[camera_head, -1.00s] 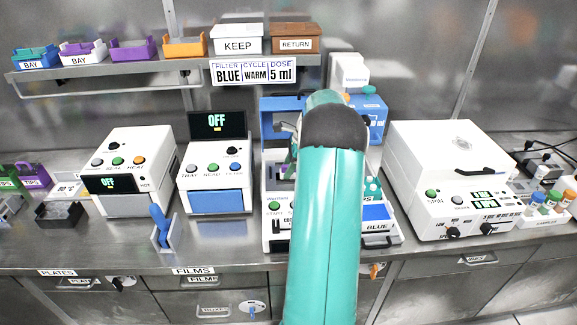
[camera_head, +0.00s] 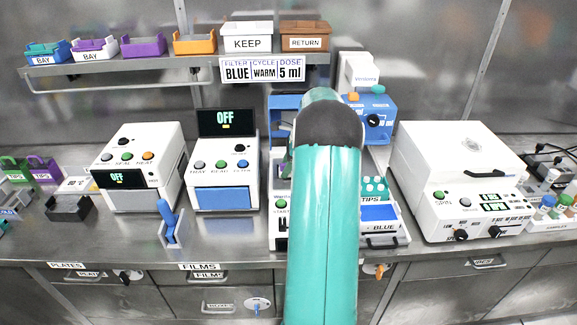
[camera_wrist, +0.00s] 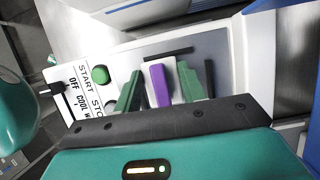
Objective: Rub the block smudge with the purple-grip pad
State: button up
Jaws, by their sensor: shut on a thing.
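In the wrist view, my gripper (camera_wrist: 160,88) reaches over a pale grey panel (camera_wrist: 209,47) on a white machine. Its two green fingers stand on either side of the purple grip (camera_wrist: 160,86) of the pad and are shut on it. The pad's underside is hidden, so I cannot tell whether it touches the panel. Dark strips lie on the panel beyond and to the right of the grip. I cannot make out the block smudge. In the head view, my teal arm covers the gripper and the pad.
The machine's green START button (camera_wrist: 100,74) and black knob (camera_wrist: 55,88) are close on the left. In the head view, a teal tip rack (camera_head: 374,187) and a blue tray (camera_head: 379,212) stand right of my arm. A large white spinner (camera_head: 450,165) is further right.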

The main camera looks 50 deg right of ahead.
jog(key=shift+s+d+r, duration=0.1)
jog(key=shift+s+d, duration=0.9)
jog(key=shift+s, duration=0.1)
jog(key=shift+c, duration=0.2)
jog(key=shift+r, duration=3)
jog(key=shift+r, duration=0.1)
jog(key=shift+r, duration=1.4)
jog(key=shift+s, duration=0.1)
